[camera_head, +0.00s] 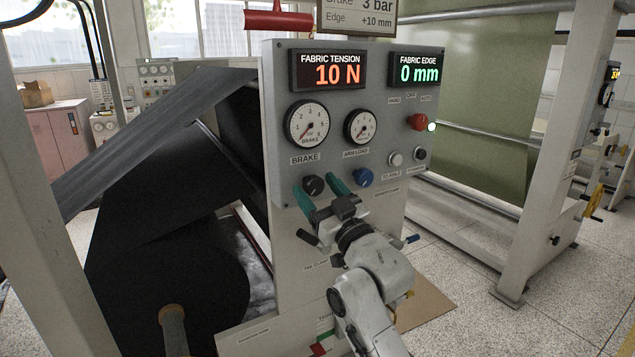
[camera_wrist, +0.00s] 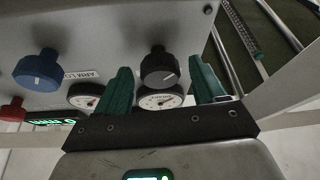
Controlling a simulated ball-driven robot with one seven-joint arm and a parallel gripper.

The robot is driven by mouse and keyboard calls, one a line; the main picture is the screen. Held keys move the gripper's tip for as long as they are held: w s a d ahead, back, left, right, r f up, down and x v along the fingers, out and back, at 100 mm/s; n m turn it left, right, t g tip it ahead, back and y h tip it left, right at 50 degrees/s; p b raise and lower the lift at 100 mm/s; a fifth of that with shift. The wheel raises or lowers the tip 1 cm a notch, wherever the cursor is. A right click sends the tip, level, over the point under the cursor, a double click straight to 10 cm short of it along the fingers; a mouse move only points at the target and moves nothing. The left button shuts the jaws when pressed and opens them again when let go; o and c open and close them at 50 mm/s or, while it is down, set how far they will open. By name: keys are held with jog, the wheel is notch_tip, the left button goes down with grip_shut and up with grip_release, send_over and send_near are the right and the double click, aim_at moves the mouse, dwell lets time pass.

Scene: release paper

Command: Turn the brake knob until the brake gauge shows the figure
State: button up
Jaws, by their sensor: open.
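The black brake knob (camera_head: 313,185) sits on the grey panel below the brake gauge (camera_head: 308,124). The gauge's red needle points to the lower left, at the low end of the dial. A sign (camera_head: 359,10) at the top reads "Brake 3 bar" and "Edge +10 mm". My gripper (camera_head: 318,183) is open, its green fingers to either side of the brake knob. In the wrist view the knob (camera_wrist: 160,67) stands between the spread fingers with visible gaps, its white mark showing. The brake gauge (camera_wrist: 160,101) is partly hidden behind the gripper there.
A blue knob (camera_head: 363,177) is just right of the fingers, below the arm load gauge (camera_head: 361,126). A red button (camera_head: 417,122) and smaller switches are further right. The fabric tension display (camera_head: 328,71) reads 10 N; the fabric edge display (camera_head: 418,70) reads 0 mm. Dark fabric hangs at left.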

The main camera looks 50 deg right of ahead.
jog(key=shift+w+r, duration=0.1)
jog(key=shift+w, duration=0.15)
jog(key=c, duration=1.1)
jog(key=shift+o, duration=0.2)
